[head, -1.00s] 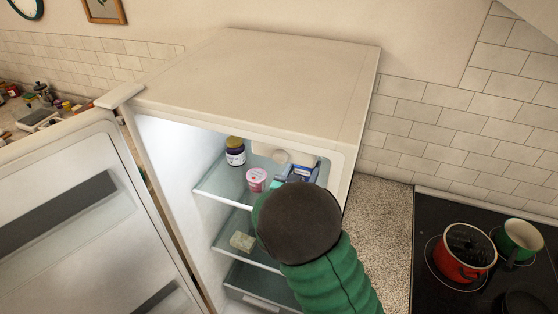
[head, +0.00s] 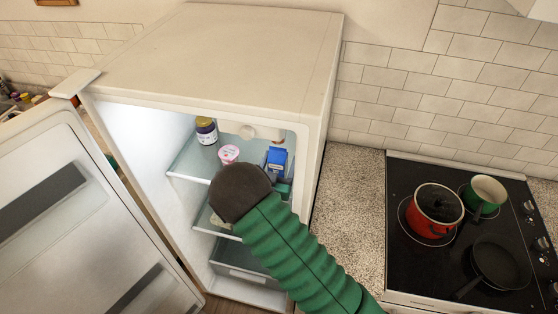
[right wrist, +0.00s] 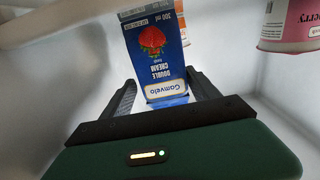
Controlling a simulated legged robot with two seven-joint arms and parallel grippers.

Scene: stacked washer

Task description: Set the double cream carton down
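The double cream carton (head: 276,160) is blue and stands upright on the top shelf (head: 190,165) of the open fridge, at the right side. In the right wrist view the carton (right wrist: 155,60) appears upside down between and beyond my fingers. My right gripper (right wrist: 163,92) is open, with a finger on each side of the carton and a visible gap on the left. In the head view my dark wrist and green arm hide part of the shelf and most of the gripper. My left gripper is not in view.
A pink yogurt pot (head: 228,154) stands left of the carton, and a dark jar (head: 206,131) stands behind it to the left. The fridge door (head: 60,200) hangs open at left. A red pot (head: 434,211) sits on the hob at right.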

